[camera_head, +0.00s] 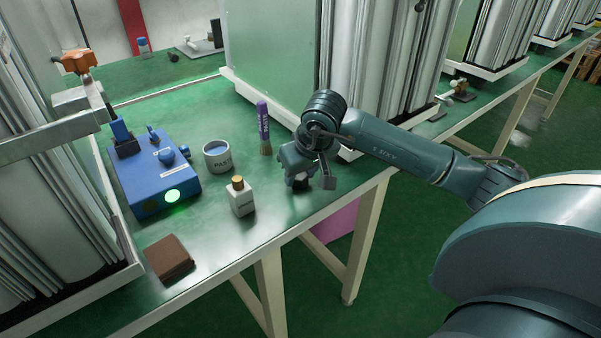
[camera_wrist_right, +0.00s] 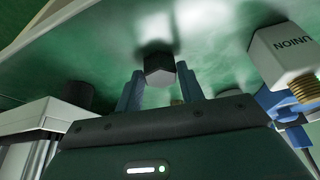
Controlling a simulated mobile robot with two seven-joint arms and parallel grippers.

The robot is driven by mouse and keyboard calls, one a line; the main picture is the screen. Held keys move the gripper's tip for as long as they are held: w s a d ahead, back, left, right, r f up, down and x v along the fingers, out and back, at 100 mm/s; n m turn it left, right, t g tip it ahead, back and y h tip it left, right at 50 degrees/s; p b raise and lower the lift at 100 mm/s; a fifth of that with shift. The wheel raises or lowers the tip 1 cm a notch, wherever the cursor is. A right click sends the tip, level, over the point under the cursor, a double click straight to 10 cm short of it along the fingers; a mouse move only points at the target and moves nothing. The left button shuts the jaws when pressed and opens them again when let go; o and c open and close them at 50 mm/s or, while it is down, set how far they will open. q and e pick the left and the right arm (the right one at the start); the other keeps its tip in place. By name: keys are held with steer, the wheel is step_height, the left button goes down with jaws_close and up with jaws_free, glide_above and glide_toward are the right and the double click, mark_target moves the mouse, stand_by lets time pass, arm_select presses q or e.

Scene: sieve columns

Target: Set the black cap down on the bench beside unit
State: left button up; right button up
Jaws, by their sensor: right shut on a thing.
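The black cap (camera_wrist_right: 158,68) sits between the two blue-grey fingers of my right gripper (camera_wrist_right: 160,88) in the right wrist view, and the gripper is shut on it. The cap is right at the green bench top, with a dark shadow or reflection beside it; whether it touches is hard to tell. In the head view my right gripper (camera_head: 300,184) is low over the bench near its front edge, right of the white bottle, and largely hides the cap. The blue unit (camera_head: 155,178) with a lit green button stands farther left on the bench (camera_head: 215,268). My left gripper is not in view.
A brown block (camera_head: 169,258) lies at the front left. Large sieve columns (camera_head: 375,60) rise behind. Bench front is mostly clear.

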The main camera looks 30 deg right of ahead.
steer(key=shift+f, duration=0.15)
steer(key=o, duration=1)
